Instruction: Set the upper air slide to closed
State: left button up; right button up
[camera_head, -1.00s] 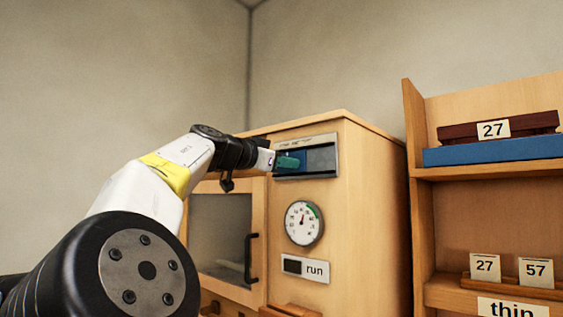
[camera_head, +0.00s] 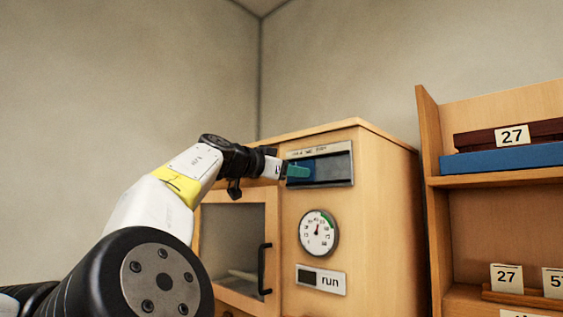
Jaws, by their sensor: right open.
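The upper air slide is in a metal-framed panel (camera_head: 346,182) high on the front of a wooden cabinet (camera_head: 385,225). Its slot shows a dark grey stretch on the right and a blue part (camera_head: 309,164) at the left. The lettering above the slot is too small to read.
Below the panel are a round dial (camera_head: 318,233) and a "run" sign (camera_head: 321,280). A glazed door (camera_head: 230,240) with a black handle (camera_head: 265,268) is at lower left. A shelf unit (camera_head: 430,180) stands at the right. The space above the cabinet is clear.

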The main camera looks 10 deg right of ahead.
aim_at(301, 160)
jog(key=shift+r, duration=0.5)
notch_tip(301, 160, up, 2)
jog(key=shift+r, duration=0.1)
jog(key=s+a+r, duration=0.1)
jog(key=s+a, duration=0.2)
jog(key=s, duration=1.2)
jog(key=shift+s+a+r, duration=0.2)
jog(key=shift+s+a, duration=0.1)
jog(key=shift+a, duration=0.1)
